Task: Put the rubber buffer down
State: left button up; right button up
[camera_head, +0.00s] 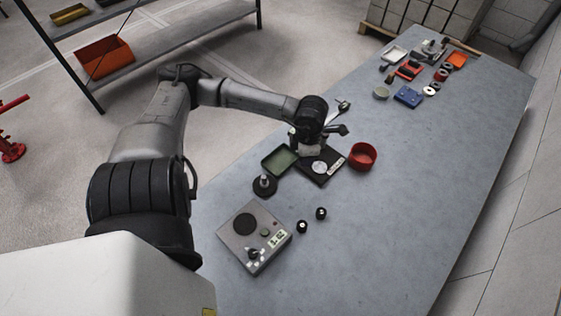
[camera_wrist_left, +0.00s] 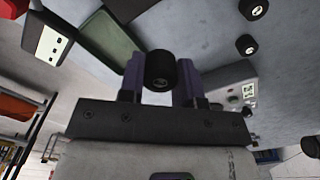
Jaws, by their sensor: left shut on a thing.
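My left gripper (camera_head: 308,143) hangs over the workbench near the green tray (camera_head: 280,160) in the head view. In the left wrist view its two purple-grey fingers (camera_wrist_left: 160,82) are closed on a short black cylinder, the rubber buffer (camera_wrist_left: 160,68). In the head view I cannot make out the held buffer. Two similar small black buffers, one (camera_head: 302,226) and another (camera_head: 321,213), stand apart on the bench beside the grey device (camera_head: 254,236). They also show in the left wrist view. My right gripper is not in view.
A black plate with a white disc (camera_head: 320,167) lies beneath the gripper, with a red bowl (camera_head: 362,156) to its right. A round black base with a knob (camera_head: 264,185) stands nearby. Several parts lie at the far end. The bench (camera_head: 400,200) is clear at the right and front.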

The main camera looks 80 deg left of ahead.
pick_arm(q)
jog(key=m, duration=0.2)
jog(key=d+m, duration=0.1)
jog(key=m, duration=0.1)
jog(key=shift+w+d+r, duration=0.1)
jog(key=shift+w+d, duration=0.05)
jog(key=shift+d, duration=0.05)
jog(key=m, duration=0.4)
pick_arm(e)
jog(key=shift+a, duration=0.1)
pick_arm(q)
jog(key=m+p, duration=0.1)
jog(key=p, duration=0.1)
send_over(280, 162)
notch_tip(280, 162, down, 7)
jog(key=shift+w+f, duration=0.1)
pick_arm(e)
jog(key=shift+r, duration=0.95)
pick_arm(q)
jog(key=shift+f+b, duration=0.75)
jog(key=shift+f, duration=1.2)
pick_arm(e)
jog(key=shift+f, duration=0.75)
pick_arm(q)
jog(key=shift+a, duration=0.1)
jog(key=shift+f, duration=0.2)
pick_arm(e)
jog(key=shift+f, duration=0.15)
pick_arm(q)
jog(key=o, duration=1)
